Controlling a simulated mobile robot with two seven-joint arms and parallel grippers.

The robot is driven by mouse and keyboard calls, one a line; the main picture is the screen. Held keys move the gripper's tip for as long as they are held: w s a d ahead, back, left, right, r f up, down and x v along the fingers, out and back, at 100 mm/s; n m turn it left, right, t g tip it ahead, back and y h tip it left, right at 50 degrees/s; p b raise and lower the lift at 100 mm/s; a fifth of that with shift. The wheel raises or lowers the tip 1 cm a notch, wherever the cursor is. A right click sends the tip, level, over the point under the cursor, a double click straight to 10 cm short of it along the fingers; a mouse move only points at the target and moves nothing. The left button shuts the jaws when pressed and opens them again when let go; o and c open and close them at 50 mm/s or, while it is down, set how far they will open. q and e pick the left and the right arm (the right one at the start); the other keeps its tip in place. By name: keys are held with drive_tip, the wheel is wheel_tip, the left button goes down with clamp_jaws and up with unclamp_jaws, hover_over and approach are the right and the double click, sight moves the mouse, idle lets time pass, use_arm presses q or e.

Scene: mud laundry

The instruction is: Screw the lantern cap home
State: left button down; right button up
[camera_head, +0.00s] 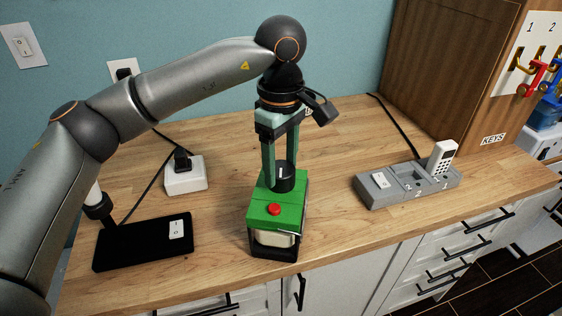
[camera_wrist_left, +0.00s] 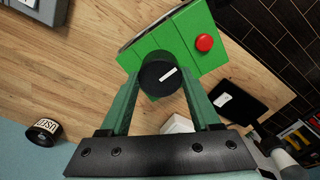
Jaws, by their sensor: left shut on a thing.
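The lantern (camera_head: 289,215) stands upright on the wooden counter near its front edge. It has a green top with a red button (camera_head: 274,210) and a dark base. The round black cap (camera_head: 282,180) with a white mark sits on the green top; it also shows in the left wrist view (camera_wrist_left: 155,84). My left gripper (camera_head: 282,166) points straight down from above, shut on the cap with one green finger on each side. In the left wrist view the fingers (camera_wrist_left: 160,88) flank the cap. Whether the cap's thread is engaged is hidden. My right gripper is in neither view.
A black pad (camera_head: 135,249) with a white switch lies left of the lantern. A white socket block (camera_head: 185,180) with a plug is behind it. A grey dock (camera_head: 378,190) with a white handset (camera_head: 441,156) stands right. A wooden key cabinet (camera_head: 440,80) stands at the back right.

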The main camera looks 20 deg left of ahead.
use_arm(q)
drive_tip(key=shift+f, duration=0.3)
drive_tip(key=shift+c, duration=1.4)
unclamp_jaws()
drive_tip(key=shift+o, duration=1.2)
drive_tip(key=shift+r, duration=0.15)
drive_tip(key=c, duration=0.4)
drive_tip(key=shift+r, duration=0.2)
wheel_tip(320, 180, up, 7)
drive_tip(key=p, duration=0.5)
drive_tip(key=shift+f, duration=0.1)
drive_tip(key=shift+o, duration=0.2)
